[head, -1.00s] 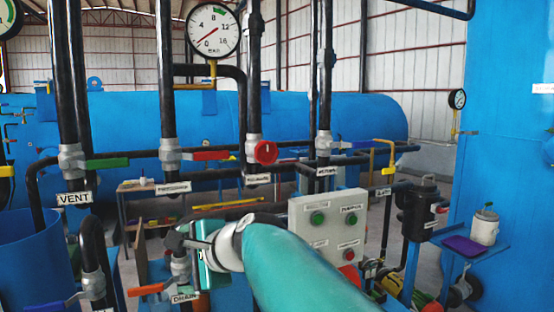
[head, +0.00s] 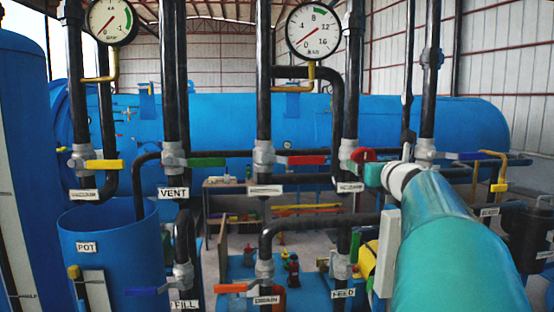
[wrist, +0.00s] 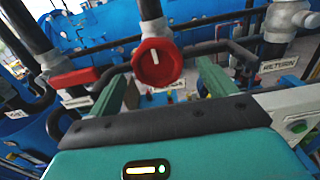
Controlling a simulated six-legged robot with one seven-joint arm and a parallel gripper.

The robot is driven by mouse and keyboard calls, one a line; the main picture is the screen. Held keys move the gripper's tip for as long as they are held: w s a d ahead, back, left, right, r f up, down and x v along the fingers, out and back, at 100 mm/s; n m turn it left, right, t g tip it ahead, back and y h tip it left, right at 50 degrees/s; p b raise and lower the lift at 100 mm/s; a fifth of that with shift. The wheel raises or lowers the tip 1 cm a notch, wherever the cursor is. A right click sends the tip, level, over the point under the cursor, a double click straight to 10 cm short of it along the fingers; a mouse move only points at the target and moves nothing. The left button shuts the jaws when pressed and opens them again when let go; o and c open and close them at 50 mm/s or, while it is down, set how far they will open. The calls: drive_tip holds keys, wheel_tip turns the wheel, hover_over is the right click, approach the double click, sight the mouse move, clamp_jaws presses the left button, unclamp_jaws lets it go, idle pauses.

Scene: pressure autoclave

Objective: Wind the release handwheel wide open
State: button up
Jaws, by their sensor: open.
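The release handwheel (head: 363,155) is a red wheel on a grey valve body on a black vertical pipe, above a white label. In the head view my gripper (head: 375,174) is just at its lower right and hides part of it. In the wrist view the red handwheel (wrist: 158,62) shows its face with a white mark pointing nearly straight up. My gripper (wrist: 165,85) is open, with one green finger to the lower left of the wheel and the other to its lower right. Nothing is held, and I cannot tell whether a finger touches the rim.
A red lever valve (head: 306,160) is left of the wheel and a blue lever valve (head: 470,156) is right of it. Black vertical pipes stand close on both sides. A pressure gauge (head: 313,32) hangs above. A grey control box (head: 387,250) is below my arm.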

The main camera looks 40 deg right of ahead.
drive_tip(key=x, duration=0.6)
drive_tip(key=shift+w+a, duration=0.1)
drive_tip(key=c, duration=1)
